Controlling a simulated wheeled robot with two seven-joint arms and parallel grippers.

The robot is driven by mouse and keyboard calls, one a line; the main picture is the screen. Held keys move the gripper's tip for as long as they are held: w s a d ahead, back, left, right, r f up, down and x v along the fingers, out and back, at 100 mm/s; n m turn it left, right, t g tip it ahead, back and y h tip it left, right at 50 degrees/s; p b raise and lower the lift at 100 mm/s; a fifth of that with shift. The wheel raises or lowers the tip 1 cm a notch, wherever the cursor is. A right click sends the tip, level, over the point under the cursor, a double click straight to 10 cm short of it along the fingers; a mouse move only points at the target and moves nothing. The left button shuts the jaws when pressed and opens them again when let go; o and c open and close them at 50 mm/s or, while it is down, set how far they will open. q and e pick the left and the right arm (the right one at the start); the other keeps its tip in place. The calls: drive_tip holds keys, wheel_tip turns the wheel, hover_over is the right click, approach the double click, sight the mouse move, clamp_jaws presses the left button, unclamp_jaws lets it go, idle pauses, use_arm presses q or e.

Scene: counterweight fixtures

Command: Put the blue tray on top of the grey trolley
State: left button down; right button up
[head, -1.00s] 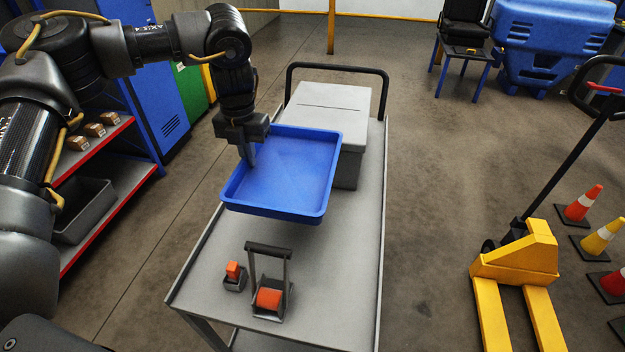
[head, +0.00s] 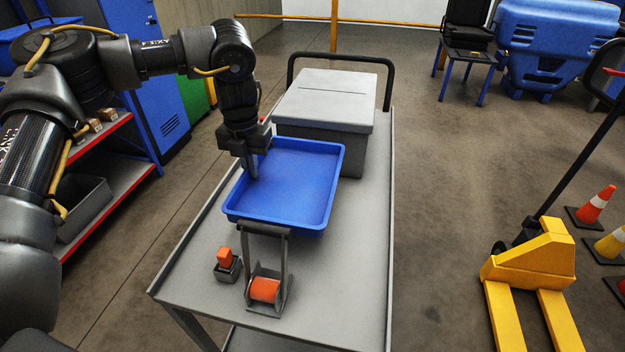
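The blue tray (head: 295,185) is level over the middle of the grey trolley (head: 345,265), in front of a grey lidded box. My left gripper (head: 251,170) is at the tray's left rim, with a finger reaching down inside it. It appears shut on that rim; the other finger is hidden. I cannot tell whether the tray's underside touches the trolley top. My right gripper is not in view.
The grey lidded box (head: 325,100) stands at the trolley's far end by the black handle (head: 340,58). An upright-handled fixture with an orange roller (head: 264,289) and a small orange block (head: 224,257) stand at the near end. A yellow pallet truck (head: 530,262) is on the right.

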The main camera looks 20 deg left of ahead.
sight(254, 187)
use_arm(q)
drive_tip(key=shift+f, duration=3.2)
wheel_tip(254, 187, down, 3)
drive_tip(key=shift+f, duration=0.3)
drive_tip(key=c, duration=2.1)
unclamp_jaws()
drive_tip(key=shift+f, duration=0.1)
drive_tip(key=o, duration=0.5)
drive_tip(key=shift+c, duration=0.2)
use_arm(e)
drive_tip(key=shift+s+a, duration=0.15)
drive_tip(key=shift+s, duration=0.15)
